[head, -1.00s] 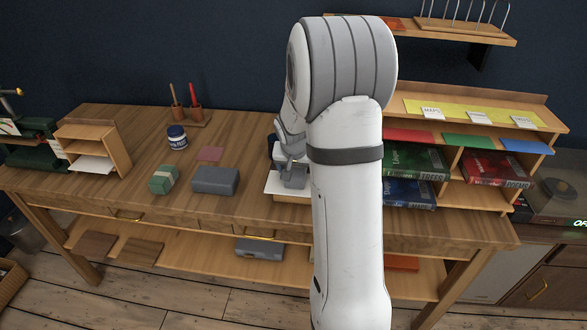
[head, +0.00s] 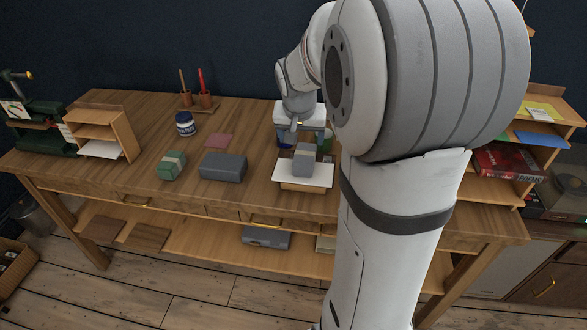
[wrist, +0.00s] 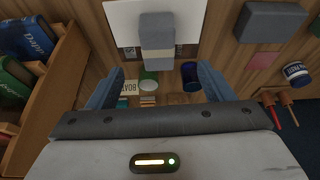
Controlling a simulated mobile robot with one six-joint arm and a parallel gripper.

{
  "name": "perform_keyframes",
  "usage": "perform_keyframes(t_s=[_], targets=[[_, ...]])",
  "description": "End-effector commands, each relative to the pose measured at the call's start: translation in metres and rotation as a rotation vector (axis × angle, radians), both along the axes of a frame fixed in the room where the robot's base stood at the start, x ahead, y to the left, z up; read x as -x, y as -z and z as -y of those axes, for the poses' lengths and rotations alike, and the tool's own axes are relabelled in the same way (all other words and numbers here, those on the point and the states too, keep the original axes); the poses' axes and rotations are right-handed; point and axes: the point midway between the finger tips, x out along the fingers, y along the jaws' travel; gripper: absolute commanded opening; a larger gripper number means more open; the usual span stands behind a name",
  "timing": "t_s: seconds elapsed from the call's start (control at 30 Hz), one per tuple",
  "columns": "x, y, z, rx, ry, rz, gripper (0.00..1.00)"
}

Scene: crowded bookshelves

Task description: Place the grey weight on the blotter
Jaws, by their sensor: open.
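The grey weight (head: 304,160), a block with a paler band, stands upright on a white sheet (head: 286,173) that lies over a wooden base at the table's front. I take this sheet to be the blotter. The wrist view shows the weight (wrist: 157,42) on the sheet (wrist: 190,18), beyond my fingertips. My gripper (head: 302,132) is behind the weight, on its wall side. In the wrist view my gripper (wrist: 158,80) has its two fingers spread wide, with nothing between them and the weight clear of them.
Left of the sheet are a larger plain grey block (head: 223,167), a green banded block (head: 172,165), a flat mauve square (head: 218,140) and a blue jar (head: 185,123). A pen holder (head: 198,101) stands behind. A book shelf (wrist: 45,85) is beside my gripper.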

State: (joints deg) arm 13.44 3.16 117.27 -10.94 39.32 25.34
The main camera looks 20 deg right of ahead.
Motion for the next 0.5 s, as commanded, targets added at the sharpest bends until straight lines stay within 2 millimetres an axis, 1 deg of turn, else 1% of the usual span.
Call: perform_keyframes(t_s=[0.03, 0.07, 0.13, 0.17, 0.2, 0.27, 0.3, 0.4, 0.5], targets=[[0.014, -0.007, -0.011, -0.001, -0.033, -0.003, 0.74], [0.024, -0.01, -0.019, -0.002, -0.058, -0.008, 0.74], [0.052, -0.017, -0.039, -0.004, -0.13, -0.024, 0.74], [0.066, -0.019, -0.048, -0.006, -0.163, -0.03, 0.74], [0.084, -0.021, -0.06, -0.009, -0.209, -0.042, 0.74], [0.111, -0.021, -0.076, -0.012, -0.279, -0.055, 0.74], [0.128, -0.021, -0.085, -0.017, -0.321, -0.064, 0.74], [0.166, -0.017, -0.102, -0.024, -0.419, -0.082, 0.74], [0.192, -0.012, -0.114, -0.029, -0.491, -0.094, 0.74]])
